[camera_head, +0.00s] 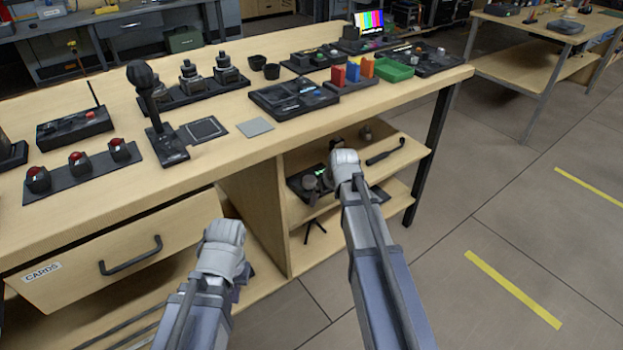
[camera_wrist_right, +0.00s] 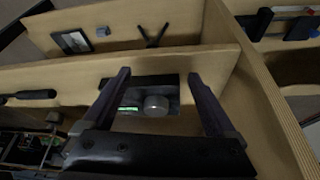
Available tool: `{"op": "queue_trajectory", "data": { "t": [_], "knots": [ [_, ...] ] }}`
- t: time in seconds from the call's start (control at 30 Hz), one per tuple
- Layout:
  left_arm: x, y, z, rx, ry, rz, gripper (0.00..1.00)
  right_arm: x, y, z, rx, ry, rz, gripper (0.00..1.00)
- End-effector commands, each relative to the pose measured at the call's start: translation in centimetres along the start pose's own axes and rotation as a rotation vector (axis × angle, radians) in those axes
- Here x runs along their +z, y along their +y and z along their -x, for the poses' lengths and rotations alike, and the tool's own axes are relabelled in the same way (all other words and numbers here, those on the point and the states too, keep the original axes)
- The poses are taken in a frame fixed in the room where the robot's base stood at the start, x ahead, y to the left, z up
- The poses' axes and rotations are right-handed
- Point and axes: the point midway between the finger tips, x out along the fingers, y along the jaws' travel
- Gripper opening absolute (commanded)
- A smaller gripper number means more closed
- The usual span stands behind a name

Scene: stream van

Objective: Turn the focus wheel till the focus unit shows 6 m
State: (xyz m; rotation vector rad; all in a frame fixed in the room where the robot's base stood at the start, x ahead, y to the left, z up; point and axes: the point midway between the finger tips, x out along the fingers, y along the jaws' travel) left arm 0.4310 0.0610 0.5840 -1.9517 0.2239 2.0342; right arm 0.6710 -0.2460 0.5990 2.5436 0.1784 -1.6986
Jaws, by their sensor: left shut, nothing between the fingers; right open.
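The focus unit (camera_head: 294,185) is a dark box on the upper shelf under the bench. Its green display (camera_wrist_right: 129,109) is too small to read. The round grey focus wheel (camera_wrist_right: 156,105) sits right of the display in the right wrist view. My right gripper (camera_wrist_right: 158,74) is open and empty, with one finger on each side of the unit's display and wheel; I see no contact with the wheel. In the head view my right arm hides part of the unit. My left gripper (camera_head: 226,240) is shut and empty in front of the drawer, its fingertips mostly hidden.
A dark handle-like tool (camera_head: 385,152) lies on the same shelf, right of my right arm. A small tripod (camera_head: 314,229) stands on the lower shelf. The wooden divider (camera_head: 258,215) and the CARDS drawer (camera_head: 120,255) are to the left. The floor at right is clear.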

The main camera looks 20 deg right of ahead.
Motion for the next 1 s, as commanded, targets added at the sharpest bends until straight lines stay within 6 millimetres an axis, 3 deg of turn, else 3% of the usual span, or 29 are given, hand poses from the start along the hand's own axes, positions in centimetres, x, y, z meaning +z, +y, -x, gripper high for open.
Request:
{"op": "queue_trajectory", "data": {
  "t": [0.67,0.73,1.0],
  "knots": [
    [0.0,0.0,0.0,0.000,0.000,0.000,0.00,-10.9,0.0,-4.6,0.000,0.000,0.001,0.92],
    [-0.1,0.1,-1.1,-0.001,0.000,0.000,0.00,-10.4,0.0,-5.5,0.000,0.000,0.000,0.92],
    [-0.1,0.1,-1.1,-0.002,0.000,-0.001,0.00,-10.4,-0.1,-5.5,0.000,0.000,0.000,0.92]
  ]
}}
